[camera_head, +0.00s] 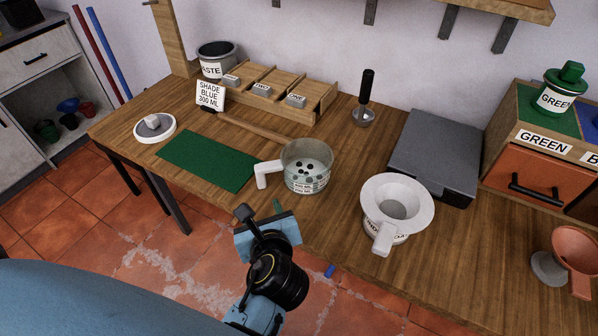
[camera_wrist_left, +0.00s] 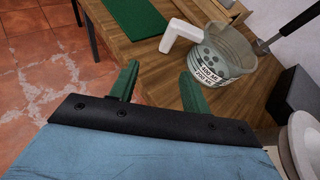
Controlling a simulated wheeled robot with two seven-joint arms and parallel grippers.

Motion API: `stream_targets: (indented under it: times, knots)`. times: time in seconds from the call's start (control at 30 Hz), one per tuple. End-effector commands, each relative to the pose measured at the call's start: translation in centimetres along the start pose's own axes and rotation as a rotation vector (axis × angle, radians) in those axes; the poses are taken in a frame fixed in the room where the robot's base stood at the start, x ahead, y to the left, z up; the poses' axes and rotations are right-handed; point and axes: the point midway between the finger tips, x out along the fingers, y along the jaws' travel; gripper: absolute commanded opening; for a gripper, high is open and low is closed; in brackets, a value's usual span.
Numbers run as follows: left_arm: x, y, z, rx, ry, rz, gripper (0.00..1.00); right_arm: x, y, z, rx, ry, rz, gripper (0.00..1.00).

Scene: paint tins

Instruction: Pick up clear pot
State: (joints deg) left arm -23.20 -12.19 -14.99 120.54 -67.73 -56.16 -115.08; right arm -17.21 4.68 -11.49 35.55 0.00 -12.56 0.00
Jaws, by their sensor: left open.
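The clear pot (camera_head: 306,168) stands upright on the wooden table, with a white handle pointing left and volume labels on its side. Several dark dots show inside it. It also shows in the left wrist view (camera_wrist_left: 222,52), beyond the fingers, with its handle toward the upper left. My left gripper (camera_head: 277,208) is at the table's front edge, nearer than the pot and apart from it. In the left wrist view its two green fingers (camera_wrist_left: 160,88) are spread with nothing between them. My right gripper is not in view.
A white funnel-like vessel (camera_head: 397,205) stands right of the pot, and a green mat (camera_head: 208,160) lies left. Behind are a wooden rack (camera_head: 325,98), a whisk-like tool (camera_head: 365,105) and a grey box (camera_head: 435,155). A green-lidded tin (camera_head: 558,95) stands on a cabinet at right.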

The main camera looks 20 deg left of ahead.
Motion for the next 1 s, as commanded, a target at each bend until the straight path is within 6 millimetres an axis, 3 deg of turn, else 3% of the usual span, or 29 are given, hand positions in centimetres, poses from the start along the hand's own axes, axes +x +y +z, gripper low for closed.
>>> stream_targets:
  times: [0.17, 0.5, 0.77, 1.0]
  knots:
    - [0.4, -0.9, 0.6, 0.133, -0.043, -0.009, 0.47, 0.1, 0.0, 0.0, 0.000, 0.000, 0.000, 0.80]
    - [6.5, -1.1, 0.8, 0.140, -0.047, -0.010, 0.47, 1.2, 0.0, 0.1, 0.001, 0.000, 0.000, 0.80]
    - [8.5, -1.1, 0.9, 0.138, -0.044, -0.010, 0.47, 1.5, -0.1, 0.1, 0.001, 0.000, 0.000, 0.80]
    - [12.1, -1.6, 1.1, 0.138, -0.045, -0.009, 0.47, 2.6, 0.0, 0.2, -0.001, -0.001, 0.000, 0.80]
